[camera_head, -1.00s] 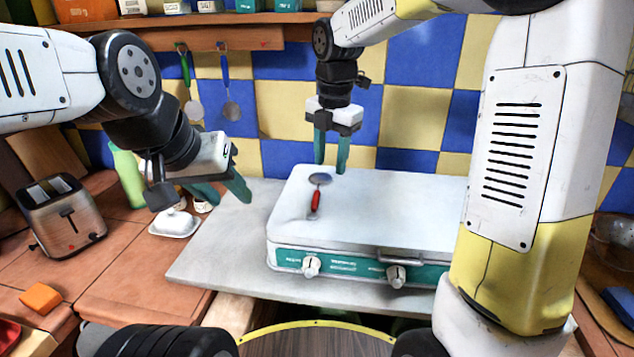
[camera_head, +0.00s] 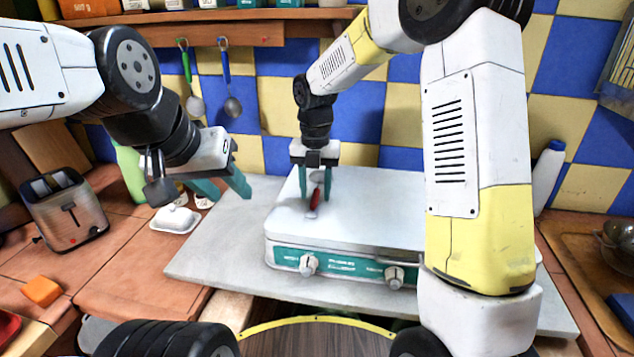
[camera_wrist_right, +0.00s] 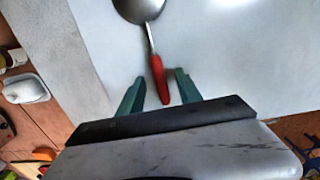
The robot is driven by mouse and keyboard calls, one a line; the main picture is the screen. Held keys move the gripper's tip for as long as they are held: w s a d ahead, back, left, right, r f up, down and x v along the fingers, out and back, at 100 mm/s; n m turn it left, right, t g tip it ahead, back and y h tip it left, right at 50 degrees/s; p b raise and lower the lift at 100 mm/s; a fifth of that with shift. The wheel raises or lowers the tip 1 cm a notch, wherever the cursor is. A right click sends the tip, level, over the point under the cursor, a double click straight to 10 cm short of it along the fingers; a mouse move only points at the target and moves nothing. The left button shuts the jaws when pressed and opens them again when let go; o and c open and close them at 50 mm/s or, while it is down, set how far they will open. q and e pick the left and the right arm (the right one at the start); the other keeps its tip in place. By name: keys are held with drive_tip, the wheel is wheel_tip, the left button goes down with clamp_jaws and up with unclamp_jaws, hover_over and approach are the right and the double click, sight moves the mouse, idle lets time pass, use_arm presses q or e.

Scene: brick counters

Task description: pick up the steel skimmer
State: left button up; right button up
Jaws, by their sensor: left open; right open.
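The steel skimmer (camera_head: 316,198) has a red handle and a round steel head, and lies on the white lid of the stove (camera_head: 375,215). My right gripper (camera_head: 315,201) is open above it, its two teal fingers on either side of the red handle in the head view. In the right wrist view the skimmer's red handle (camera_wrist_right: 158,78) points between the open fingertips of my right gripper (camera_wrist_right: 157,82), with its steel head farther off. I cannot tell how high the fingers are above the lid. My left gripper (camera_head: 222,190) is open and empty, left of the stove.
A white butter dish (camera_head: 175,220), a toaster (camera_head: 66,212) and an orange block (camera_head: 41,291) are on the left counter. A green bottle (camera_head: 130,172) stands behind the dish. Utensils hang on the back wall. The lid around the skimmer is clear.

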drive_tip(key=shift+f, duration=0.15)
drive_tip(key=shift+c, duration=0.2)
clamp_jaws()
idle(1.2)
